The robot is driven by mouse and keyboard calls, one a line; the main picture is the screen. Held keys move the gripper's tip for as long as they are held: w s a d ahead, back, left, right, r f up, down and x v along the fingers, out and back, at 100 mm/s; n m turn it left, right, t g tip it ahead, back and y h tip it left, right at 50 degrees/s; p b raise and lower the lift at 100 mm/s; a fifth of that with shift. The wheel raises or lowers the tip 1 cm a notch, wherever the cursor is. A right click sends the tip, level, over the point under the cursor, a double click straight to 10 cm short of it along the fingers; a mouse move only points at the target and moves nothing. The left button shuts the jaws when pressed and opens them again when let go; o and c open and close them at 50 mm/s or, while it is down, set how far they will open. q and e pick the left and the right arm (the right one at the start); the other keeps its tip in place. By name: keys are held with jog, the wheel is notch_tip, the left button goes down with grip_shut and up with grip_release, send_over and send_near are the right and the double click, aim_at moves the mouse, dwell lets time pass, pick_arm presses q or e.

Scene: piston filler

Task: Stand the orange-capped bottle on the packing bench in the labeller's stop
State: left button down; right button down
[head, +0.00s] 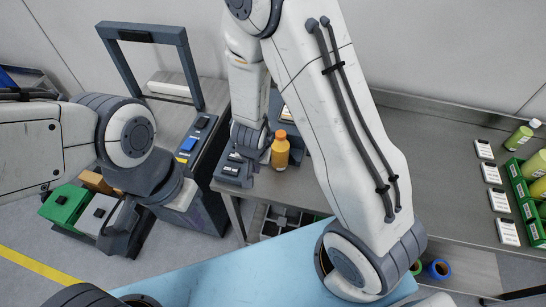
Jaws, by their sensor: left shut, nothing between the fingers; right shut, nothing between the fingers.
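The orange-capped bottle (280,152) has a yellow-orange body and stands upright on the grey metal bench (410,135), near its left end. My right gripper (248,150) is just left of the bottle, seen from above and partly hidden by its own wrist; its fingers are hard to make out, and no bottle shows in it. My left gripper (121,236) is shut and empty, pointing down at the left, well away from the bottle. I cannot clearly pick out the labeller's stop; low dark grey fittings (232,173) lie at the bench's left end.
A machine with a dark frame (150,36) stands at the back left. Green crates (522,190) with yellow-green bottles and white cards (492,173) are at the right. Green and grey boxes (64,206) sit low left. The bench's middle is largely clear beyond my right arm.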

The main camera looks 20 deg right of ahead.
aim_at(280, 150)
jog(key=shift+m+h, duration=0.6)
jog(key=shift+m, duration=0.1)
jog(key=d+f+b, duration=0.1)
jog(key=f, duration=0.3)
jog(key=w+d+f+b, duration=0.1)
jog(key=d+f, duration=0.1)
jog(key=f, duration=0.2)
jog(key=w+d+f+b, duration=0.1)
jog(key=d+f, duration=0.1)
jog(key=f, duration=0.2)
jog(key=shift+d+b, duration=0.25)
jog(key=shift+b, duration=0.05)
jog(key=shift+w+d+r+p, duration=0.25)
jog(key=shift+w+d+p, duration=0.15)
jog(key=shift+w+p, duration=0.2)
jog(key=shift+w+d+r+p, duration=0.25)
jog(key=shift+w+d+p, duration=0.15)
jog(key=shift+w+p, duration=0.15)
jog(key=shift+w+d, duration=0.2)
jog(key=shift+w, duration=0.05)
jog(key=shift+w+d+f, duration=0.2)
jog(key=shift+w, duration=0.05)
